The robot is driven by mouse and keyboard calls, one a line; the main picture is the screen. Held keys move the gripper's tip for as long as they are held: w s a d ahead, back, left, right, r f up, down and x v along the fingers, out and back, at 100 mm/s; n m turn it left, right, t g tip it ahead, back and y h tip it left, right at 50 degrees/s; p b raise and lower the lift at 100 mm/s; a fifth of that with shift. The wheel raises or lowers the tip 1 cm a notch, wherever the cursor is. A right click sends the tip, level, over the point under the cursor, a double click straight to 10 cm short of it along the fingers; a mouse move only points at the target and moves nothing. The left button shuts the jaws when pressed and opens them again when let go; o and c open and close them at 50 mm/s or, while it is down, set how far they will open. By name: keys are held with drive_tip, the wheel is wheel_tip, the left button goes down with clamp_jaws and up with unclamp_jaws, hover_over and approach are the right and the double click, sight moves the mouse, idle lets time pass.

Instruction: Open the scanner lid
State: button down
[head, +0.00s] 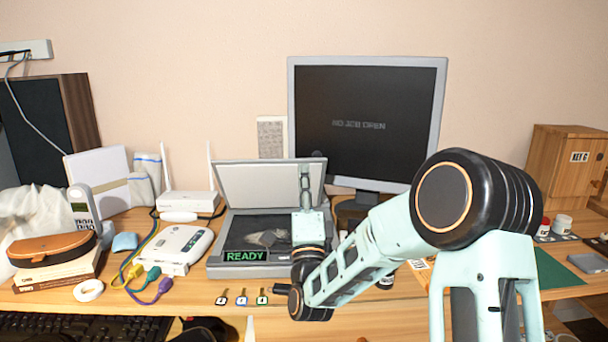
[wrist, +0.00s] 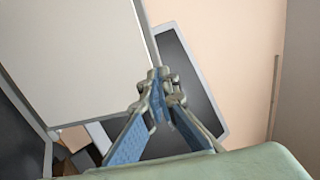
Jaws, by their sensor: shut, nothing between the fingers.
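The scanner (head: 215,265) sits on the desk in the middle of the head view, with a green READY display on its front. Its lid (head: 255,185) stands raised and tilted back, with the pale underside facing me. A grey object lies on the dark scanner bed. My gripper (head: 305,170) is in front of the right part of the lid, pointing up, with its fingers together and nothing between them. In the wrist view my gripper (wrist: 160,75) is near the edge of the lid (wrist: 85,55); I cannot tell if they touch.
A monitor (head: 368,120) reading NO JOB OPEN stands behind, to the right. A white router (head: 188,200) and a white box-shaped device (head: 175,247) are left of the scanner. Several small keys (head: 241,297) lie along the front edge. A wooden cabinet (head: 565,165) is far right.

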drive_tip(key=shift+w+r, duration=0.2)
drive_tip(key=shift+w, duration=0.05)
drive_tip(key=shift+r, duration=0.15)
drive_tip(key=shift+w+r+p, duration=0.2)
drive_tip(key=shift+r+p, duration=0.05)
drive_tip(key=shift+p, duration=0.25)
drive_tip(key=w+r+g+p, duration=0.1)
drive_tip(key=w+p, duration=0.1)
drive_tip(key=w+r+g+p, duration=0.1)
drive_tip(key=w+r+p, duration=0.1)
drive_tip(key=p, duration=0.1)
drive_tip(key=shift+r, duration=0.2)
drive_tip(key=shift+w+g+b, duration=0.35)
drive_tip(key=shift+w+g, duration=0.05)
drive_tip(key=shift+w, duration=0.6)
drive_tip(key=shift+w+r, duration=0.25)
drive_tip(key=shift+w, duration=0.1)
drive_tip(key=shift+f, duration=0.1)
